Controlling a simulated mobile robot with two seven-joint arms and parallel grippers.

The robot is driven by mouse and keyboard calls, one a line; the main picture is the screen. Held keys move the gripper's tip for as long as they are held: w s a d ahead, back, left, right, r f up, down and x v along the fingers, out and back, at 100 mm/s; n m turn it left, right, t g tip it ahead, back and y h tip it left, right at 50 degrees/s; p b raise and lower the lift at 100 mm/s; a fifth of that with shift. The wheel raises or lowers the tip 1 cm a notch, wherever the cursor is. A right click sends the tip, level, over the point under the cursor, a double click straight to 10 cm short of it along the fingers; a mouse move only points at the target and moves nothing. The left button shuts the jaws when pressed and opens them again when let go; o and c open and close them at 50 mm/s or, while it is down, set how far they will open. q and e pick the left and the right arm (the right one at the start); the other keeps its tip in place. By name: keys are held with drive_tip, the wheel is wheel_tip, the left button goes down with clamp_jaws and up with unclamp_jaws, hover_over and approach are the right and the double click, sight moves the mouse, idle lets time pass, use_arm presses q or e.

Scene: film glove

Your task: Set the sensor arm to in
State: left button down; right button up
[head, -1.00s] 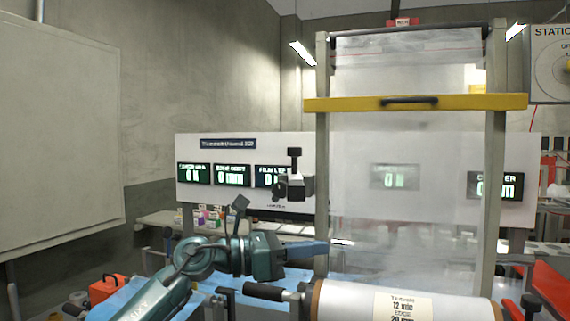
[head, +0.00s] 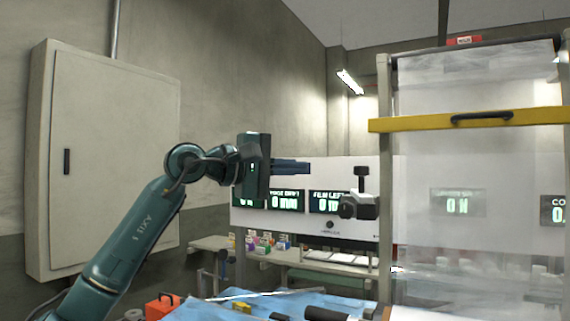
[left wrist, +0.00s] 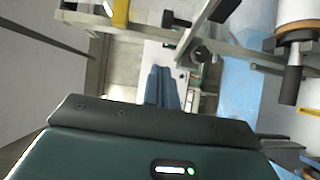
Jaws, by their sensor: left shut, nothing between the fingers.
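What looks like the sensor arm is a dark grey block with an upright black knob (head: 358,204), at the left post of the film frame in the head view. Whether it is set in or out I cannot tell. My left gripper (head: 308,168) is shut and empty, its blue fingers pointing right. In the picture its tips are left of the block, about level with the knob, with a gap between. The shut fingers also show in the left wrist view (left wrist: 162,90). My right gripper is not in view.
Clear film (head: 440,150) hangs in the frame, with a yellow bar (head: 470,119) across it. A white panel with green displays (head: 285,200) stands behind. A grey cabinet (head: 110,160) is at the left, an orange box (head: 161,307) below. A film roll (left wrist: 295,12) shows in the wrist view.

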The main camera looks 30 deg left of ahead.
sight(360, 189)
use_arm(q)
drive_tip(key=w+d+p, duration=0.1)
drive_tip(key=w+d, duration=0.3)
drive_tip(key=d, duration=0.3)
drive_tip(key=shift+w+f+p, duration=0.2)
drive_tip(key=shift+w+p, duration=0.2)
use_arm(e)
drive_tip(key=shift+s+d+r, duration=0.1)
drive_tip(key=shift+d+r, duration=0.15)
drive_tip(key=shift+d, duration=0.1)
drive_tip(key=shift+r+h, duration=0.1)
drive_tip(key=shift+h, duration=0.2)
use_arm(q)
drive_tip(key=shift+d, duration=0.1)
